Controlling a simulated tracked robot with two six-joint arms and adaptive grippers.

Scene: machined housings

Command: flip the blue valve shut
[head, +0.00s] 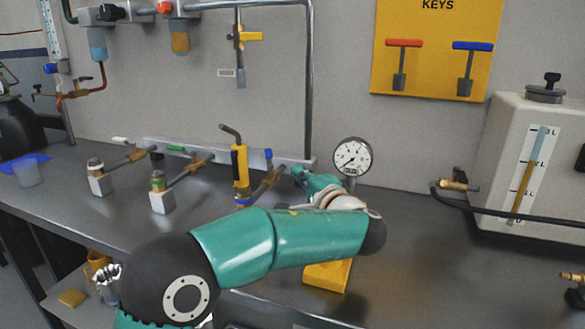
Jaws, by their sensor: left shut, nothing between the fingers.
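The blue valve (268,154) is a small blue lever on a brass fitting, at the right end of a row of bench valves. Its lever looks short and raised from this angle; I cannot tell its exact turn. My left gripper (298,173), teal, is shut and empty just right of the blue valve, in front of the bench's back rail. Its fingertips are small in view, and I cannot tell whether they touch the fitting. My teal left arm crosses the middle of the bench.
White (120,140) and green (176,149) levers stand left. A yellow cylinder (240,170) is beside the blue valve. A pressure gauge (352,157) stands right of my gripper. A large tank (535,160) is on the right.

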